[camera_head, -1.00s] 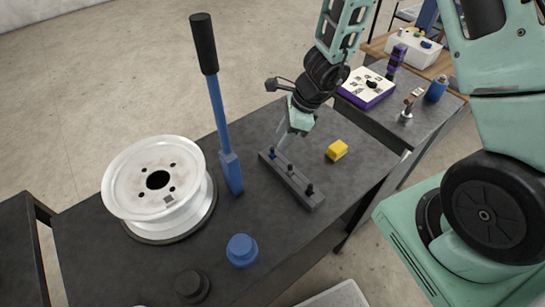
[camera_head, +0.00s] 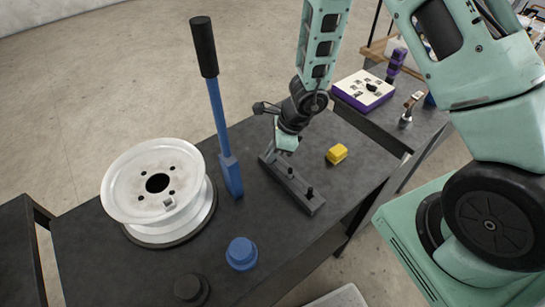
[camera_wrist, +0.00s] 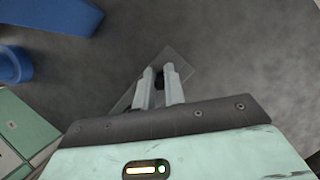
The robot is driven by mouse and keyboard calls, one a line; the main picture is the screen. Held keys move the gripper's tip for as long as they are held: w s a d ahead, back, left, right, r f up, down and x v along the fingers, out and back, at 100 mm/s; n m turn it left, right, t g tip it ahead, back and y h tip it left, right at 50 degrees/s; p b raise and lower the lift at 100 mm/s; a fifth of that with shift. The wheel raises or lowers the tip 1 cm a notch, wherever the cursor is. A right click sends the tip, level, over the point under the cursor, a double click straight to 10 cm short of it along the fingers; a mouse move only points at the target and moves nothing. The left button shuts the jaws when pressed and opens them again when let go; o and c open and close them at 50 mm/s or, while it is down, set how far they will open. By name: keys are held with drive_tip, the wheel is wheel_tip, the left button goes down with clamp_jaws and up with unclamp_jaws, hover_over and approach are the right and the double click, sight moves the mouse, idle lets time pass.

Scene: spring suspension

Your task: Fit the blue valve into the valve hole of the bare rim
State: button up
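The bare rim (camera_head: 133,190) is a white steel wheel lying flat at the left of the dark table. Its top face carries a large centre hole and several smaller holes. My gripper (camera_head: 273,152) points down over the far left end of a long grey valve block (camera_head: 301,196). The blue valve is hidden behind the gripper in the head view, and I cannot make it out in the wrist view. In the wrist view my gripper (camera_wrist: 159,70) has its two fingers apart over the block (camera_wrist: 185,66), with a small dark part between them.
A blue lever with a black handle (camera_head: 217,110) stands between rim and block. A yellow block (camera_head: 337,153) lies right of the grey block. A blue cup-like part (camera_head: 241,253) and a dark round part (camera_head: 191,287) stand at the front. A side table (camera_head: 425,125) holds a purple-edged box.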

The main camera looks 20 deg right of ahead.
clamp_jaws()
wheel_tip(320, 180, up, 10)
drive_tip(key=p, duration=0.3)
